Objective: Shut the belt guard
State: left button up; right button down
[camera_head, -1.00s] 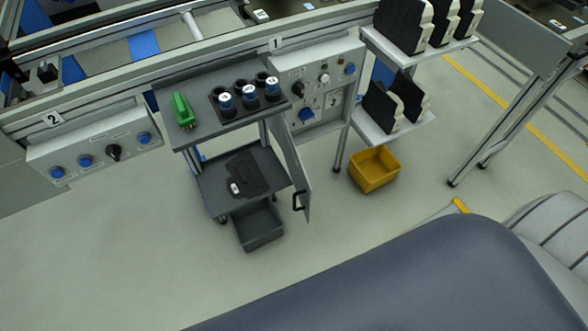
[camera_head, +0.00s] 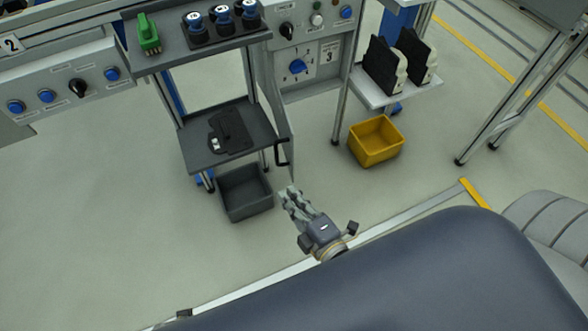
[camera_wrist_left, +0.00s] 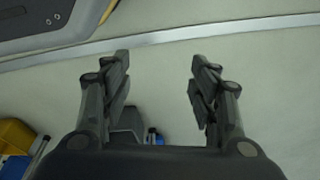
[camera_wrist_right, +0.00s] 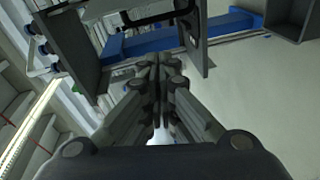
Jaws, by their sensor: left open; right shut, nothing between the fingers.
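A thin grey upright panel (camera_head: 284,118), which looks like the belt guard, stands out from the line beside the cart, seen nearly edge-on. It is swung open. Its black handle (camera_head: 282,153) is at the near edge. My right gripper (camera_head: 289,192) is shut and empty, a little nearer to me than the handle and apart from it in the head view. In the right wrist view the shut fingertips (camera_wrist_right: 160,62) point towards a black handle bar (camera_wrist_right: 158,14) and the panel (camera_wrist_right: 196,38). My left gripper (camera_wrist_left: 162,76) is open and empty over the floor, outside the head view.
A grey cart (camera_head: 190,152) with a dark bin (camera_head: 245,207) below stands left of the panel. A control box (camera_head: 322,78) with a blue dial is behind it. A yellow bin (camera_head: 375,143) lies on the floor to the right. The floor in front is clear.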

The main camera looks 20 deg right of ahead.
jog(key=w+a+r+n+t, duration=0.15)
jog(key=w+r, duration=0.35)
jog(key=w, duration=0.5)
pick_arm(q)
jog(key=shift+d+r, duration=0.15)
jog(key=shift+r, duration=0.2)
pick_arm(e)
jog(key=d, duration=0.2)
jog(key=s+d, duration=0.1)
jog(key=d, duration=0.1)
jog(key=shift+f, duration=0.3)
jog(key=shift+d, duration=0.1)
